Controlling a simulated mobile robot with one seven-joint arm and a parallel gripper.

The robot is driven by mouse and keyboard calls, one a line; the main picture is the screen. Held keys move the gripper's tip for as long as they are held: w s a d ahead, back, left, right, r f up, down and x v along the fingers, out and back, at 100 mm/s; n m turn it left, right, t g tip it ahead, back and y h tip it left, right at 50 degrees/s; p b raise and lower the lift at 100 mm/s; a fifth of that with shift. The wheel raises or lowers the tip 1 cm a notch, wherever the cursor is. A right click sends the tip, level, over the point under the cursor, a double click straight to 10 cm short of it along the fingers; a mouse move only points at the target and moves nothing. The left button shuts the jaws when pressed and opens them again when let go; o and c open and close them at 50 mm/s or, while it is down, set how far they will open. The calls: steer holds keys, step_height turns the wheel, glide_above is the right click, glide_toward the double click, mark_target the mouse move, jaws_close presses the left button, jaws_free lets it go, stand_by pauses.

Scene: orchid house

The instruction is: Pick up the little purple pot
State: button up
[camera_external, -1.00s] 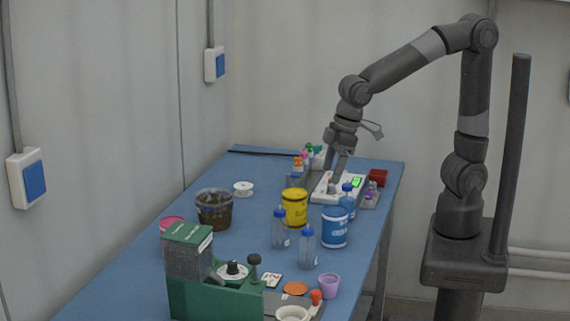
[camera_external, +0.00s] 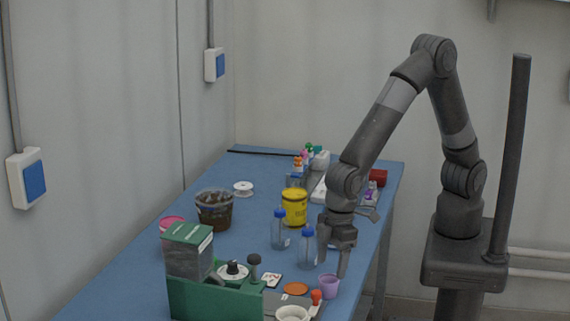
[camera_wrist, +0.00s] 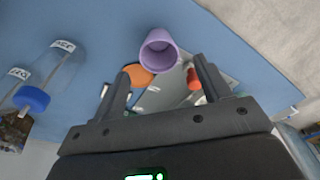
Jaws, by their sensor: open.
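The little purple pot (camera_external: 329,286) stands upright on the blue table near its right edge. In the wrist view the pot (camera_wrist: 159,50) shows its open mouth, above and between the two fingers in the picture. My gripper (camera_external: 333,262) is open and empty, just above and beside the pot in the external view, its fingers pointing down. The wrist view shows both fingers of my gripper (camera_wrist: 161,72) spread apart with nothing between them touching.
Blue-capped bottles (camera_external: 308,249) stand close to the left of my gripper. An orange disc (camera_external: 296,289), a red-topped item (camera_external: 316,297) and a white bowl (camera_external: 292,314) lie near the pot.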

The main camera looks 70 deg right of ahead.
mark_target(329, 278)
steer(key=f, duration=0.5)
steer(key=shift+w+a+f, duration=0.15)
steer(key=shift+w+f, duration=0.05)
steer(key=shift+f, duration=0.1)
steer(key=shift+c, duration=0.2)
steer(key=c, duration=1)
steer(key=shift+r, duration=0.1)
